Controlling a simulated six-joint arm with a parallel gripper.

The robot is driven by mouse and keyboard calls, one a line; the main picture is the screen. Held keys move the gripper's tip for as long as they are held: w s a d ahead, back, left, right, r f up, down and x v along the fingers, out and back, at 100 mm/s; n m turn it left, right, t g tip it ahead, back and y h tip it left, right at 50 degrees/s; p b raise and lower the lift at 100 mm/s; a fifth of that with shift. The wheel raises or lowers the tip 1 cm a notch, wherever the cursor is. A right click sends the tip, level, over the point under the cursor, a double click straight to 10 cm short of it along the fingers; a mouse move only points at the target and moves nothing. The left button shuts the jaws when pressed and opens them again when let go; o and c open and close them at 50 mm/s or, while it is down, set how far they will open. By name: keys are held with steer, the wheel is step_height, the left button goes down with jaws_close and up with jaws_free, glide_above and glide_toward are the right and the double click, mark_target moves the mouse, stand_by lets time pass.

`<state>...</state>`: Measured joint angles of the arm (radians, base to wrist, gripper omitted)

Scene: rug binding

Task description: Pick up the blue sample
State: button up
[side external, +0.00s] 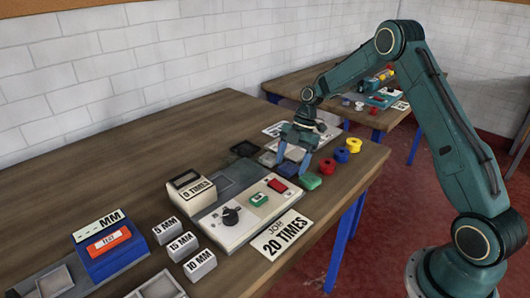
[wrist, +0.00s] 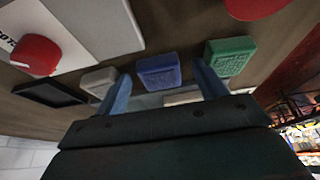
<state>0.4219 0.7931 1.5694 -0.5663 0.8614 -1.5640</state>
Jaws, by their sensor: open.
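The blue sample (wrist: 158,72) is a small block with raised marks on its face, resting on the wooden table. In the wrist view it shows between and just beyond the two fingertips of my gripper (wrist: 160,78). The gripper is open, with no grip on the sample. In the side view my gripper (side external: 293,160) points down at the row of samples, and the blue sample (side external: 288,169) is partly hidden beneath the fingers. A green sample (wrist: 230,55) lies to its right and a pale grey one (wrist: 98,80) to its left in the wrist view.
Red (side external: 326,167), blue (side external: 341,156) and yellow (side external: 354,145) spools stand near the table's right edge. A machine with a black knob (side external: 231,216) and a "20 TIMES" card (side external: 284,236) are in front. A black tray (side external: 244,149) lies left. The back left of the table is clear.

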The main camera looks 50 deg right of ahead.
mark_target(291, 164)
stand_by(0.3)
steer(key=c, duration=1.1)
steer(key=shift+o, duration=0.2)
step_height(291, 164, up, 10)
stand_by(0.4)
